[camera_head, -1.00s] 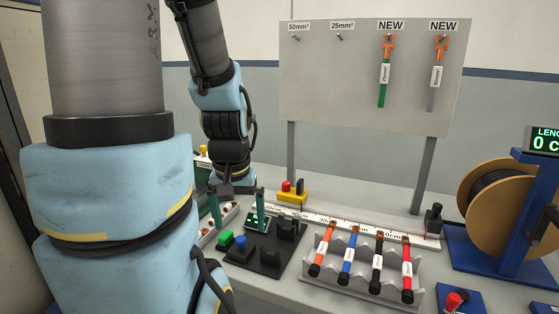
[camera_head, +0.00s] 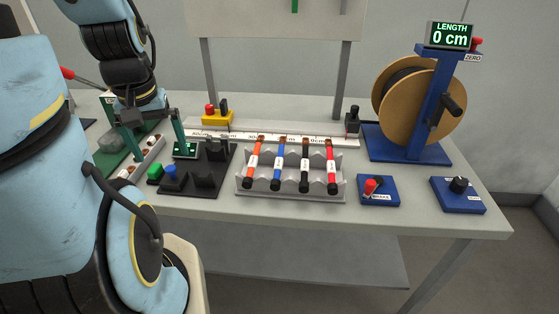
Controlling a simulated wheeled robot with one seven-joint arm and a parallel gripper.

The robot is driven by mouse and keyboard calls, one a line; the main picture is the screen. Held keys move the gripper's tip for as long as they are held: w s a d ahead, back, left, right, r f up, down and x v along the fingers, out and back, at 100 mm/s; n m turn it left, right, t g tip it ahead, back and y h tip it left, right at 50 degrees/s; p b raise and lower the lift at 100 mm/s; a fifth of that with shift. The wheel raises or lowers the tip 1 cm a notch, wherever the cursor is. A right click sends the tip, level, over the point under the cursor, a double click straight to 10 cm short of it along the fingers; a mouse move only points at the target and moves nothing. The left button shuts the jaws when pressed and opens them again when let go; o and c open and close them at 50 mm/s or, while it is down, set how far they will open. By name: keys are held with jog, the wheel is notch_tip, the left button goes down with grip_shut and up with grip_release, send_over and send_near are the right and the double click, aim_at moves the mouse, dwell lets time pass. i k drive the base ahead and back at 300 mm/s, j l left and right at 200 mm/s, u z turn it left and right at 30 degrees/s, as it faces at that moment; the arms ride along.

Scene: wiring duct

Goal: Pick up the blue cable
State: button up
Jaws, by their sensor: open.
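The blue cable (camera_head: 278,168) lies in the grey ridged rack (camera_head: 289,191) on the table. It has a copper end at the back, a white label and a black end at the front. It sits between an orange cable (camera_head: 252,166) on its left and a black cable (camera_head: 304,168) on its right; a red cable (camera_head: 331,172) is at the far right of the rack. My gripper (camera_head: 162,156) is open and empty, its green fingers spread above the table's left part, well left of the rack.
A black fixture (camera_head: 207,178) with green and blue buttons stands between my gripper and the rack. A white ruler (camera_head: 288,137) runs behind the rack. Blue switch boxes (camera_head: 377,190) and a cable spool (camera_head: 400,97) stand to the right. The table's front edge is clear.

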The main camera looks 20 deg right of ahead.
aim_at(275, 186)
jog(key=j+u, duration=0.1)
jog(key=j, duration=0.35)
jog(key=i+j+u, duration=0.15)
jog(key=j, duration=0.25)
jog(key=j+u, duration=0.1)
jog(key=j, duration=0.3)
jog(key=i+j+u, duration=0.15)
jog(key=j, duration=0.25)
jog(key=i+j+u, duration=0.1)
jog(key=j, duration=0.3)
